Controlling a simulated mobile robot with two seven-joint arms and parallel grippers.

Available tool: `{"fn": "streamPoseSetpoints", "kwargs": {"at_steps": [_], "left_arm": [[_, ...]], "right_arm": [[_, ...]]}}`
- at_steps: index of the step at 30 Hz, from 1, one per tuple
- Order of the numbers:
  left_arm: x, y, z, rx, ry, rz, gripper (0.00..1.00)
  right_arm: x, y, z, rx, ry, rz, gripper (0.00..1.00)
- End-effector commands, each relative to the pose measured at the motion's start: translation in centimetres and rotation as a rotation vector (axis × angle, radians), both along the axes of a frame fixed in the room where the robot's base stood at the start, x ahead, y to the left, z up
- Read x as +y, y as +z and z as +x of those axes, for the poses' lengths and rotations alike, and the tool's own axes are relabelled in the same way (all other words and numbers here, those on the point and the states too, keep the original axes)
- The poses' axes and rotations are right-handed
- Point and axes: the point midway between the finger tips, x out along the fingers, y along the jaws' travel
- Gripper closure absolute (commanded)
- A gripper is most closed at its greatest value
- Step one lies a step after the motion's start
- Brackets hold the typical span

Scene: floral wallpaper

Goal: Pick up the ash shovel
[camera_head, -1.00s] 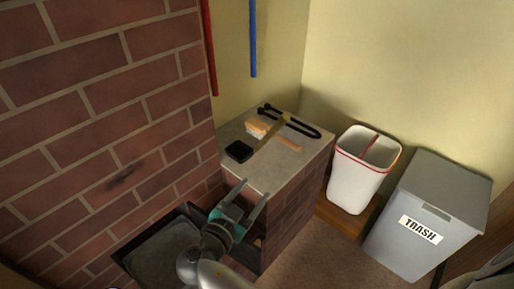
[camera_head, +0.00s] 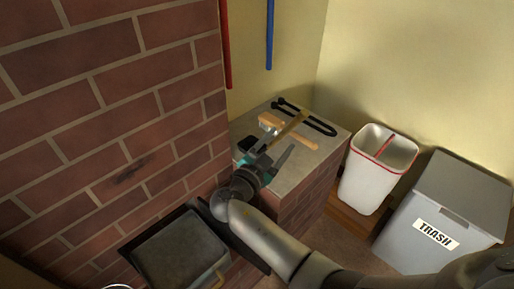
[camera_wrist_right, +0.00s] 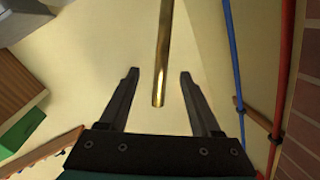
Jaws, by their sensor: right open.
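The ash shovel lies on the stone-topped brick ledge, with a black pan (camera_head: 246,143) and a brass-coloured handle (camera_head: 291,126) slanting up to the right. My right gripper (camera_head: 271,150) is open and over the front of the ledge, close to the handle, and it partly covers the shovel. In the right wrist view a brass rod (camera_wrist_right: 163,50), apparently this handle, has its end between the open fingers (camera_wrist_right: 160,78), not gripped. My left gripper is not in view.
A wooden-handled brush (camera_head: 272,122) and black tongs (camera_head: 318,124) lie beside the shovel. A brick wall (camera_head: 130,120) stands close on the left. A white bin (camera_head: 365,185) and a grey trash bin (camera_head: 440,205) stand to the right. A dark metal box (camera_head: 180,255) is below.

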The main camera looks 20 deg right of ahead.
Motion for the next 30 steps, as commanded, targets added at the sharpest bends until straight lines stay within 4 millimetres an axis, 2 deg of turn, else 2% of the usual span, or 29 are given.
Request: {"fn": "streamPoseSetpoints", "kwargs": {"at_steps": [5,10,17,30], "left_arm": [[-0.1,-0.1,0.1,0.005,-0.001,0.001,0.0],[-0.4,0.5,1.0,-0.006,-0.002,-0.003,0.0],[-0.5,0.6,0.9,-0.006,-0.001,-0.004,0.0],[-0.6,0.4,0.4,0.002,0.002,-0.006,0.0]], "right_arm": [[-1.8,0.0,1.6,-0.001,-0.002,-0.003,0.35],[-3.6,0.0,2.9,0.0,-0.001,-0.002,0.35],[-3.7,-0.1,3.1,0.001,0.0,0.001,0.35],[-3.7,-0.1,3.0,0.001,0.0,0.0,0.85]]}}
